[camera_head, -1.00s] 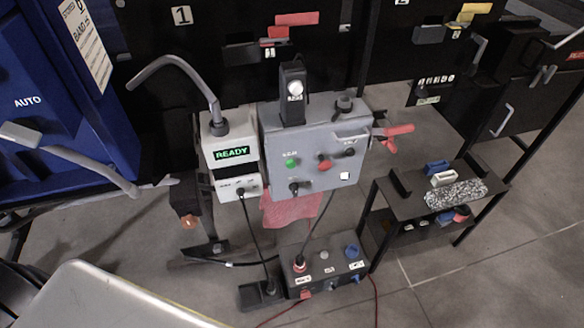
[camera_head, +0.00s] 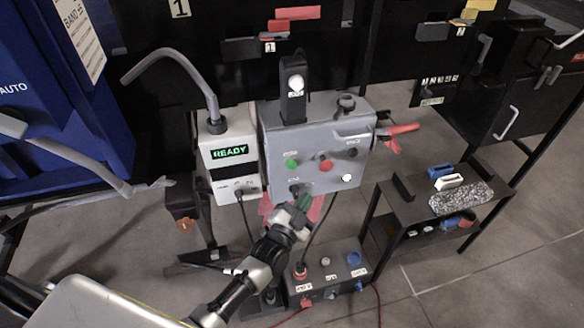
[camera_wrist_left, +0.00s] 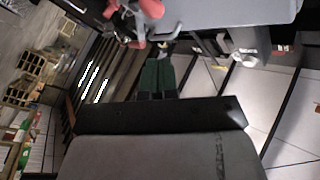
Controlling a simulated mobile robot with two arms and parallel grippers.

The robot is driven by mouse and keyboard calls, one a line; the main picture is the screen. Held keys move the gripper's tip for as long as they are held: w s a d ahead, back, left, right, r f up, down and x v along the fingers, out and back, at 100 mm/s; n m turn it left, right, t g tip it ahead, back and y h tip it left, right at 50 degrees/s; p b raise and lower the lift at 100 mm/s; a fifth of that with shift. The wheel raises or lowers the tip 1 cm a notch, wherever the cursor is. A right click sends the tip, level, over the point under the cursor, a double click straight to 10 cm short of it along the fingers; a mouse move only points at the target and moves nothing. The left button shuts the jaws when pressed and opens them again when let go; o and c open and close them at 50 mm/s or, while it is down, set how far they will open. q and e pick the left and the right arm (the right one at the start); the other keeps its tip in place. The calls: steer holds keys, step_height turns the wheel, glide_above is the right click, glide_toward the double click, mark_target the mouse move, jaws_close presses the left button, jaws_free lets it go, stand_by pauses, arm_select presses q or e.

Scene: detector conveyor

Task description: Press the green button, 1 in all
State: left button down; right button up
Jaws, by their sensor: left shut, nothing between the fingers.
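The green button (camera_head: 291,163) is on the front of a grey control box (camera_head: 270,190), left of a red button (camera_head: 325,163). My left gripper (camera_head: 303,202) is in front of the box's lower edge, below the green button and apart from it. Its green fingertips are together, with nothing between them. They also show in the left wrist view (camera_wrist_left: 157,76), below the underside of a grey box. The green button does not show in the left wrist view. My right gripper is not in view.
A white unit with a READY display (camera_head: 230,152) stands left of the box, under a bent grey pipe (camera_head: 180,62). A lower dark box with knobs (camera_head: 325,270) sits on the floor. A black side table (camera_head: 420,208) stands at right.

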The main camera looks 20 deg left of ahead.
mark_target(292, 166)
arm_select(q)
steer(key=shift+w, duration=0.15)
steer(key=w+a+b, duration=0.5)
steer(key=w, duration=0.2)
stand_by(0.4)
stand_by(0.8)
steer(key=shift+w, duration=0.1)
stand_by(1.1)
steer(key=shift+w+a, duration=0.2)
steer(key=shift+w, duration=0.1)
